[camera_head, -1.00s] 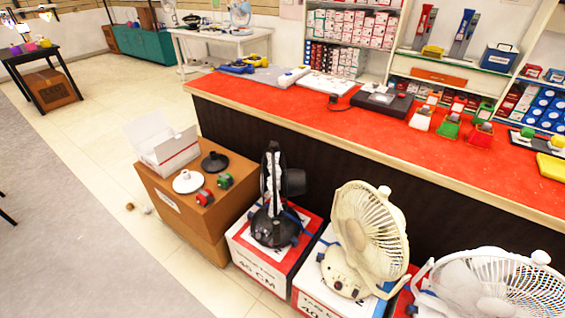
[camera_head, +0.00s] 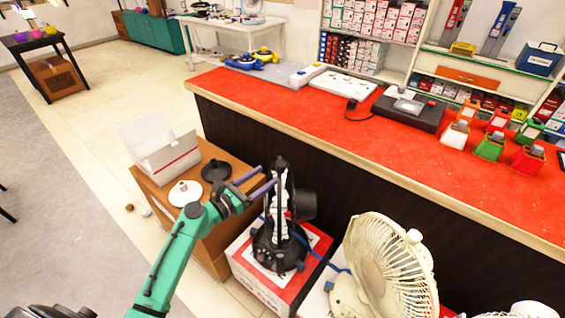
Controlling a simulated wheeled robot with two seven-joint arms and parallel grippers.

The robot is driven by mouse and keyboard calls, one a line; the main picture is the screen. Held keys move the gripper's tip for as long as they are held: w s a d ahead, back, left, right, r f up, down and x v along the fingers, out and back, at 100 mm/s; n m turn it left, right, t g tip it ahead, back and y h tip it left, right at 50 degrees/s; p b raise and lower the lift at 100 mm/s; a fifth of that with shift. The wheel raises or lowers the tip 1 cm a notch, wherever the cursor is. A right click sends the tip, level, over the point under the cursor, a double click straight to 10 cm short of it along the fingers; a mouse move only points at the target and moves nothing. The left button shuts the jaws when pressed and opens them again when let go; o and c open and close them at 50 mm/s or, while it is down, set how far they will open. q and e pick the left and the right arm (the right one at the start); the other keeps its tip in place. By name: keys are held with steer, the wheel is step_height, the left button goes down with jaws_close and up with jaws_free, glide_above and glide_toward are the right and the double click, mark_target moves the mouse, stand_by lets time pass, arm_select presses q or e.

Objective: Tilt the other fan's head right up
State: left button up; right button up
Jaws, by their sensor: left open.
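A black fan (camera_head: 281,245) stands on a white and red box, its head seen nearly edge-on and upright, with the motor housing to the right. A cream fan (camera_head: 388,262) stands to its right, its caged head facing right and tilted slightly up. The top of another white fan (camera_head: 530,311) shows at the bottom right edge. My left gripper (camera_head: 265,177) is open and empty, its two fingers pointing right at the left side of the black fan's head. I cannot tell whether they touch it. My right gripper is out of view.
A brown box (camera_head: 165,200) left of the black fan holds an open white carton (camera_head: 160,148) and round bases, partly behind my left arm. The red-topped counter (camera_head: 300,115) runs close behind the fans. Open floor lies to the left.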

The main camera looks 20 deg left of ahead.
mark_target(277, 168)
arm_select(q)
steer(key=x, duration=0.8)
steer(key=shift+f, duration=0.2)
steer(key=shift+a, duration=0.1)
jaws_close()
stand_by(0.8)
